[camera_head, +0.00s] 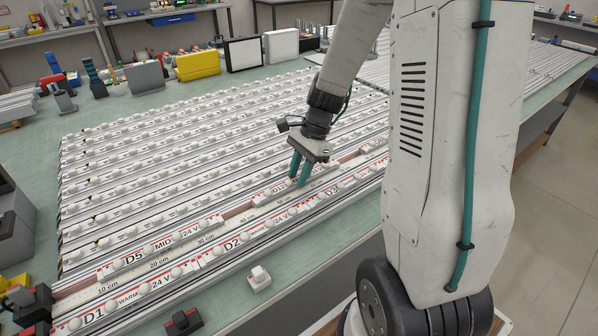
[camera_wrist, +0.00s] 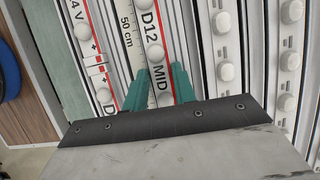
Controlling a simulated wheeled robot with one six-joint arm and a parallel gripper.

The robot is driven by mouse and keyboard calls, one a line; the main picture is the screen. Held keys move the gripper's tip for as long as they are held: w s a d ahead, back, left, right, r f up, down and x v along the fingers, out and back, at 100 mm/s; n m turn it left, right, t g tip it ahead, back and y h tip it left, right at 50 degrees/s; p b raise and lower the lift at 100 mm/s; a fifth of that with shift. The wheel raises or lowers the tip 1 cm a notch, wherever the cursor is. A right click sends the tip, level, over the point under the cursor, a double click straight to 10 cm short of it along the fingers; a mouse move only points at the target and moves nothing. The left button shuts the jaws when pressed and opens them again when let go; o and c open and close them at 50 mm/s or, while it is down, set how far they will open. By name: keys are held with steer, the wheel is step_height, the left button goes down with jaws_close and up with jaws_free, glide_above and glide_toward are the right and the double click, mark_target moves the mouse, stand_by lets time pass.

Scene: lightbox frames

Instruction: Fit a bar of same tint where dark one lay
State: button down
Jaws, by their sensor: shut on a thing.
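My gripper (camera_head: 298,172) is shut on a light bar marked D12 MID. In the wrist view the green fingers (camera_wrist: 160,88) straddle this bar (camera_wrist: 148,32), one on each long side. In the head view the bar (camera_head: 268,192) lies along the second row from the front, in line with a bar marked D5 MID 24 V (camera_head: 150,250). Bare reddish channel (camera_head: 238,210) shows between the two. I cannot tell whether the held bar is seated or slightly raised. A dark bar cannot be made out.
A ruler strip (camera_head: 205,239) runs along the row's front side. Front-row bars D1 WARM (camera_head: 120,303) and D2 (camera_head: 235,243) lie close by. Many lit bars (camera_head: 180,150) fill the frame behind. A yellow case (camera_head: 198,65) stands at the back. Small clamps (camera_head: 183,322) sit at the front edge.

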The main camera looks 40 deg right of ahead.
steer(key=c, duration=1.1)
jaws_free()
steer(key=shift+f, duration=0.1)
steer(key=shift+c, duration=0.2)
steer(key=v, duration=1.2)
steer(key=s+a+r+n+h, duration=0.2)
steer(key=s+a+r+n, duration=0.5)
steer(key=s+a+n, duration=0.35)
steer(key=s+a+n+t+h, duration=0.1)
steer(key=s+a+n+h, duration=0.1)
steer(key=s+n, duration=0.5)
steer(key=s+a, duration=0.1)
steer(key=s, duration=0.2)
steer(key=shift+s+a, duration=0.15)
steer(key=shift+a, duration=0.2)
steer(key=shift+f+n, duration=0.1)
steer(key=shift+n, duration=0.15)
